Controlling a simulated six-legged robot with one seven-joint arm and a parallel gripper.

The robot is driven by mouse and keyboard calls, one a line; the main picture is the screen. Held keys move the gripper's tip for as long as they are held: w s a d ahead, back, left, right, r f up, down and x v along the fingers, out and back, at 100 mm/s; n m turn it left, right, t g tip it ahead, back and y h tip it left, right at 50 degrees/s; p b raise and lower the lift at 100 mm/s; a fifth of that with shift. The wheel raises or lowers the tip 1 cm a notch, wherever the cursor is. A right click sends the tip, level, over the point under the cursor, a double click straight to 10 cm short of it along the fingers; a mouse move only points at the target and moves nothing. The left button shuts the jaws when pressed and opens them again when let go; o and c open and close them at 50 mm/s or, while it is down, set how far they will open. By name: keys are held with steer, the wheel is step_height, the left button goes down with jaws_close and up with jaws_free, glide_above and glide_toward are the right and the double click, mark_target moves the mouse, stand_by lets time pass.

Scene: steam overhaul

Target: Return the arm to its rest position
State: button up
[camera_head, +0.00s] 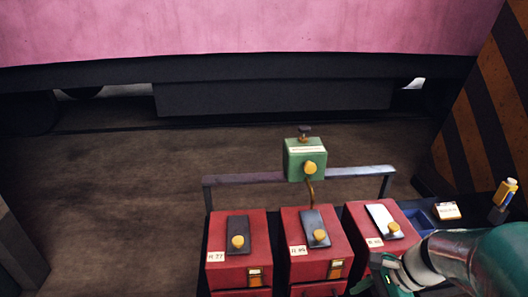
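My arm shows at the lower right, with a teal housing and a grey metal link reaching left. My gripper (380,276) is at its end, low in the picture, in front of the rightmost red box (361,219). Its dark and teal parts are partly cut off by the bottom edge. Its fingertips do not show clearly, so I cannot tell whether it is open, or whether it touches the box.
Two more red boxes (218,271) (291,267) with yellow knobs stand to the left. Behind them is a metal rail (245,206) with a green box (291,164). A blue tray (428,221) and a striped panel (495,90) are at right.

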steer(key=s+a+r+n+t+h, duration=0.1)
steer(key=a+r+n+t+h, duration=0.1)
steer(key=r+n, duration=0.4)
steer(key=s+a+r+n+t+h, duration=0.1)
steer(key=a+r+n+h, duration=0.3)
steer(key=n, duration=0.7)
step_height(320, 180, up, 3)
steer(key=a, duration=0.2)
steer(key=shift+s+a+r+t, duration=0.15)
steer(key=shift+s+a+t, duration=0.15)
steer(key=shift+t, duration=0.1)
steer(key=shift+d, duration=0.1)
